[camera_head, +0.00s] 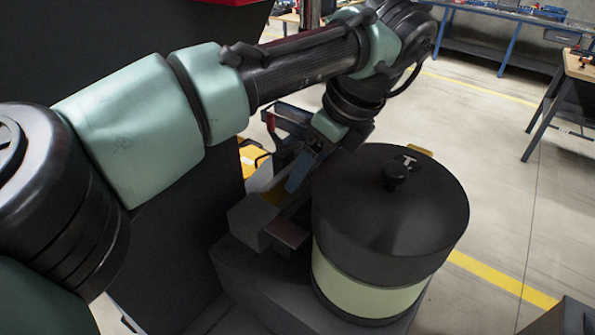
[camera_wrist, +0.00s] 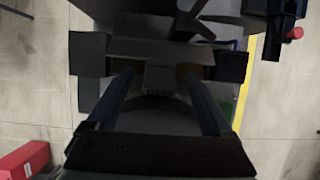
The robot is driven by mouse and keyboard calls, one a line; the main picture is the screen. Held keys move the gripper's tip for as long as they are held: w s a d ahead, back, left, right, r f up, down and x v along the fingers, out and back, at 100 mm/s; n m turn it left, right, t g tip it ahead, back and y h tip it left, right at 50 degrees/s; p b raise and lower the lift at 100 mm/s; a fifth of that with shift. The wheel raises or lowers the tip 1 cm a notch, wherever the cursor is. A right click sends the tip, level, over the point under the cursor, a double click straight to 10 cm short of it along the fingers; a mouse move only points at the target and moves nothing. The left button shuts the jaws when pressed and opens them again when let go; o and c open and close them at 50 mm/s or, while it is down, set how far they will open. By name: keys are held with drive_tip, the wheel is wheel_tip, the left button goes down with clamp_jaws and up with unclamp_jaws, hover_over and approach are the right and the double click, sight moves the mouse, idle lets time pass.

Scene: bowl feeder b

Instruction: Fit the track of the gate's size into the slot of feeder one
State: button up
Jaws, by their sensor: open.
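A large drum-shaped feeder (camera_head: 390,215), black with a cream band and a small knob on top, stands in the head view; I cannot tell whether it is feeder one. Left of it is a dark block-like part (camera_head: 252,222) with a brownish block end (camera_head: 287,236) beside it. My gripper (camera_head: 298,172) is just left of the drum, above these parts. In the wrist view my gripper (camera_wrist: 158,76) has its two long fingers apart. A grey flat-faced part (camera_wrist: 155,48) lies across beyond the fingertips. I cannot identify a track, slot or gate.
The drum stands on a dark base (camera_head: 262,285). Yellow parts (camera_head: 251,160) show behind my gripper. A red box (camera_wrist: 24,160) is at the lower left of the wrist view. Workbenches (camera_head: 520,22) stand far back. Open floor (camera_head: 500,190) with yellow lines lies to the right.

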drive_tip(key=shift+r, duration=0.1)
clamp_jaws()
idle(0.3)
